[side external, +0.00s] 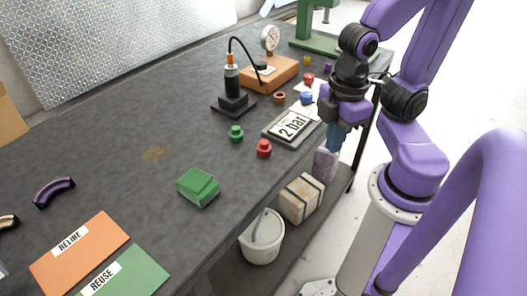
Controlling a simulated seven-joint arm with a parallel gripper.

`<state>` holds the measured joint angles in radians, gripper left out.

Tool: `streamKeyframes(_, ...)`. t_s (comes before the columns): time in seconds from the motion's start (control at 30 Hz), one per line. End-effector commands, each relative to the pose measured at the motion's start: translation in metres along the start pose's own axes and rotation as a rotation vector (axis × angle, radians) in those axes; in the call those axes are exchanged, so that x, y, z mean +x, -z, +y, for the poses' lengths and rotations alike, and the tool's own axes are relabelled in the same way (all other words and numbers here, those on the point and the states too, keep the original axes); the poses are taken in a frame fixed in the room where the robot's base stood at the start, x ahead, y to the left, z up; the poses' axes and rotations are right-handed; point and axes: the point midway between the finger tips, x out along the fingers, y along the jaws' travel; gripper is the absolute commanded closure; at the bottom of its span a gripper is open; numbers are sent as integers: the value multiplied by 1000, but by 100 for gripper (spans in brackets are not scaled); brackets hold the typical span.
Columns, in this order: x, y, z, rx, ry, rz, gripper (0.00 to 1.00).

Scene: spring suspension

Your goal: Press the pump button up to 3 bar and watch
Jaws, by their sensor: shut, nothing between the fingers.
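An orange-brown box (268,75), apparently the pump, stands at the back with a round white dial gauge (270,38) on it. A small dark part (261,66) on its top may be the button; it is too small to be sure. A black hose (246,48) runs to an upright black cylinder (232,82) with an orange top on a dark base. A grey plate (275,133) holds a "2 bar" card (291,124). The gauge reading is too small to tell. My gripper (334,125) is shut and empty near the table's right edge, right of the plate and apart from the pump.
Small coloured parts surround a white sheet (314,87). A green stand (318,42) is behind. A bucket (262,240) sits below. The table's middle is clear.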

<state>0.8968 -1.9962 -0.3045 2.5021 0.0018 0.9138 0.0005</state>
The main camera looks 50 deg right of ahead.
Motion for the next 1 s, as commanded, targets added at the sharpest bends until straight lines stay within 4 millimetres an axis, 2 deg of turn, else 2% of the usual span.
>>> streamKeyframes(0.83,0,0,0,0,0,0,100)
streamKeyframes(1.0,-11,2,0,0,0,5,100)
